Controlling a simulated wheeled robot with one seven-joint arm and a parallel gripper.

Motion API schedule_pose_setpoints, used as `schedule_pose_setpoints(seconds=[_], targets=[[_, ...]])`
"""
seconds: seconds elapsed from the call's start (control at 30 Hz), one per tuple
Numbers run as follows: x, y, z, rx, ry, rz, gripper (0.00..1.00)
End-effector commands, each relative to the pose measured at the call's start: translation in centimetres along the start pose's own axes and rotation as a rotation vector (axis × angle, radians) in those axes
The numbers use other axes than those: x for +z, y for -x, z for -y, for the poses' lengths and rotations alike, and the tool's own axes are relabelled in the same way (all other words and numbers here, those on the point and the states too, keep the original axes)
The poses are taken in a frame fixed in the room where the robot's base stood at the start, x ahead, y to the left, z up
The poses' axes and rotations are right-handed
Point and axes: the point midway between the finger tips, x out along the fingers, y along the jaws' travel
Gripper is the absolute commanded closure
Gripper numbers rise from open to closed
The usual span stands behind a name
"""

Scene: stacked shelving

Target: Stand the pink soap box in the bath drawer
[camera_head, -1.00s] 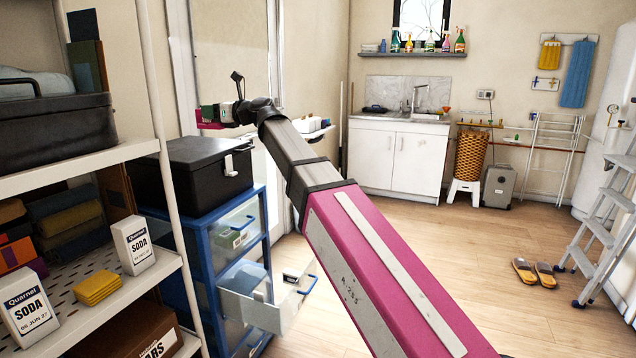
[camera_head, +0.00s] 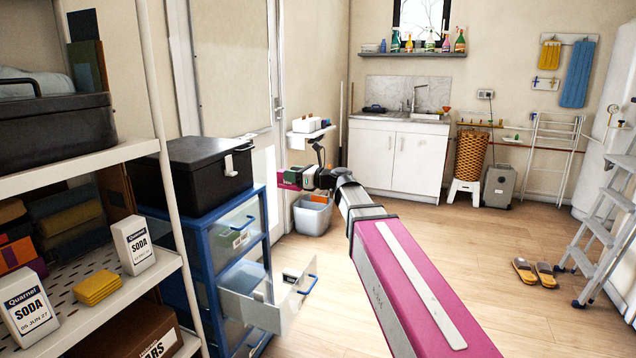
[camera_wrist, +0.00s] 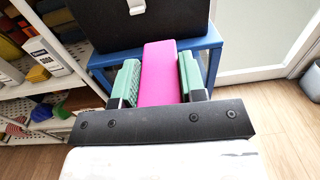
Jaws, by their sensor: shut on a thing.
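The pink soap box (camera_wrist: 158,70) is between the green-padded fingers of my gripper (camera_wrist: 157,84) in the wrist view, with its long side pointing away from the wrist. In the head view my gripper (camera_head: 291,178) is in the air to the right of and above the open drawer (camera_head: 282,318), and the box is small and mostly hidden there. The drawer is a translucent bin pulled out of a blue drawer unit (camera_head: 203,233). Pale boxes stand inside it. I cannot read its label, so I cannot tell if it is the bath drawer.
A black case (camera_head: 208,168) sits on top of the drawer unit. A white shelf rack (camera_head: 160,150) with soda boxes stands at the left. A grey bin (camera_head: 312,215) and a small wall shelf (camera_head: 310,136) are behind my gripper.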

Motion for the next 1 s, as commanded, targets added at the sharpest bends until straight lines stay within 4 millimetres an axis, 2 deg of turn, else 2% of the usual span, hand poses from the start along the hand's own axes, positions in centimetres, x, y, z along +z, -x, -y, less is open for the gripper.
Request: schedule_pose_setpoints(seconds=[0.03,0.3,0.5,0.7,0.8,1.0], targets=[[-1.6,2.1,0.5,-0.011,-0.004,-0.001,0.88],[-8.3,11.0,2.5,-0.057,-0.003,-0.001,0.88],[-12.6,17.5,2.8,-0.097,-0.004,-0.001,0.88],[-16.2,23.7,2.3,-0.141,-0.004,0.0,0.88],[-17.5,26.1,2.0,-0.162,-0.003,0.0,0.88],[-19.0,28.9,1.4,-0.187,-0.001,0.0,0.88]])
